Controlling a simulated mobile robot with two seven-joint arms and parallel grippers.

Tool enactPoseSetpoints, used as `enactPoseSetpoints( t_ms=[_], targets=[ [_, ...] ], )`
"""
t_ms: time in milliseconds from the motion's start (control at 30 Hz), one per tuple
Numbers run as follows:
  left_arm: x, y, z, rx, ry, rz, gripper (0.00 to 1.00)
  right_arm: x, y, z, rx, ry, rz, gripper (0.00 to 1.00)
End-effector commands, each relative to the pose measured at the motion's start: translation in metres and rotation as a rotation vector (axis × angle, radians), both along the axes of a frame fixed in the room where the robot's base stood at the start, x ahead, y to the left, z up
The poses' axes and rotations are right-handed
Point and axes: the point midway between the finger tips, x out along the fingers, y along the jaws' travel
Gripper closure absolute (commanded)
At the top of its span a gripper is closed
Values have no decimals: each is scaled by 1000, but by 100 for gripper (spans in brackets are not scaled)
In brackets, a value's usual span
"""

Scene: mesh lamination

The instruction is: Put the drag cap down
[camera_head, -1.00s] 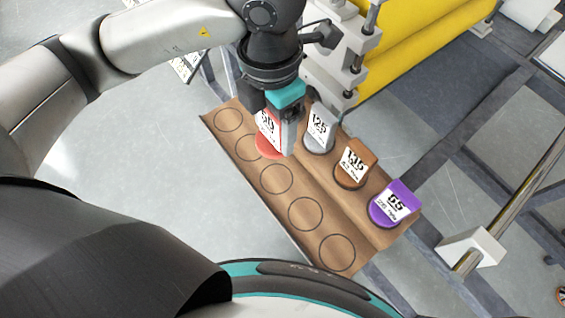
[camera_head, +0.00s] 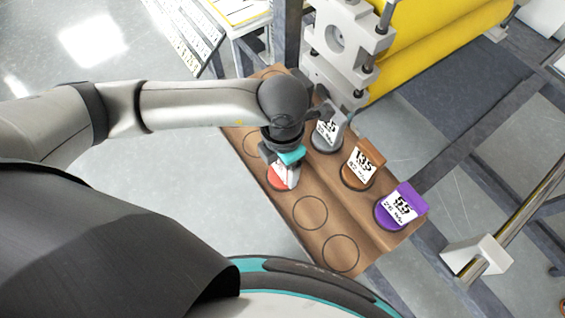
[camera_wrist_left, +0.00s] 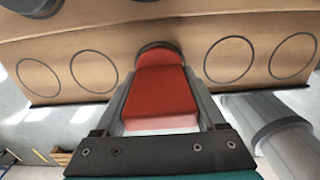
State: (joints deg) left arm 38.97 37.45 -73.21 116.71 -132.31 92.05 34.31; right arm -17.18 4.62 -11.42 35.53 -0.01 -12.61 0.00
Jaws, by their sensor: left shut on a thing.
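My left gripper (camera_head: 290,179) is shut on a red cap (camera_head: 277,182) with a white label. The red cap is at the middle circle of the front row on the brown board (camera_head: 327,228), and its round base covers that circle. In the left wrist view the red cap (camera_wrist_left: 163,92) sits between my two fingers (camera_wrist_left: 163,115), with two empty circles on each side of it. I cannot tell whether its base touches the board. My right gripper is not in view.
A grey cap (camera_head: 327,132), an orange-brown cap (camera_head: 359,165) and a purple cap (camera_head: 400,206) stand in the board's back row. Empty circles lie in front. A roller machine with a yellow roll (camera_head: 430,40) stands behind. A metal bar (camera_head: 522,205) is at the right.

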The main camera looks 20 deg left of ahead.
Motion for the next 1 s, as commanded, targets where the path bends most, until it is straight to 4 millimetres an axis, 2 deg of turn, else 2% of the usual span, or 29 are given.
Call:
enactPoseSetpoints(
  t_ms=[333, 367, 567, 867, 1000],
  targets=[
    [1, -1, -3, -2, -2, 0, 100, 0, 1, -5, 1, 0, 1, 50],
    [0, 0, -3, -1, -1, 0, 24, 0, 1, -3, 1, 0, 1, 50],
    [0, 0, -2, 0, -1, 1, 2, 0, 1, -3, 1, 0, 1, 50],
    [0, 0, -1, 1, -1, 1, 0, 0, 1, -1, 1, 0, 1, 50],
    [2, 0, 12, -2, -5, 1, 0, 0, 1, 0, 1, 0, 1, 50]
  ],
)
